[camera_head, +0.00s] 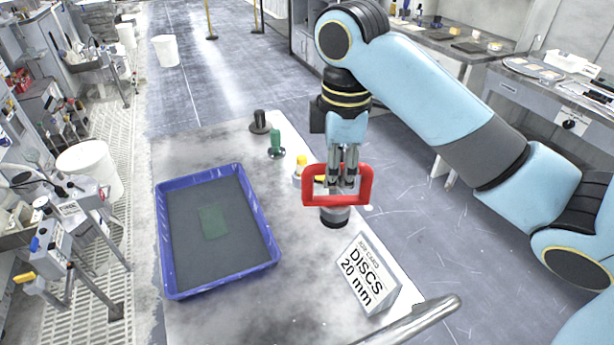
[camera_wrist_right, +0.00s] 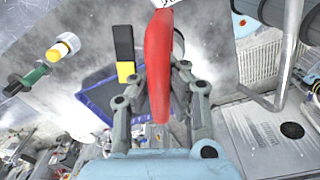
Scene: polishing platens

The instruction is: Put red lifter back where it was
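The red lifter (camera_head: 310,186) is a red frame-shaped handle, near the right edge of the table in the head view. My right gripper (camera_head: 343,182) comes down over its top bar. In the right wrist view the red lifter (camera_wrist_right: 160,60) stands edge-on between the fingers of my right gripper (camera_wrist_right: 160,75), which look closed on it. A grey cylinder with a dark base (camera_head: 335,216) shows just below the red frame. I cannot tell whether it belongs to the lifter or whether the lifter touches the table. My left gripper is out of view.
A blue tray (camera_head: 167,255) with a dark bed and green patch lies left. A "DISCS 20 mm" card (camera_head: 368,275) stands front right. Black (camera_head: 259,123), green (camera_head: 276,145) and yellow-topped (camera_head: 300,166) pieces line the far right edge. A black-and-yellow block (camera_wrist_right: 125,52) is beside the lifter.

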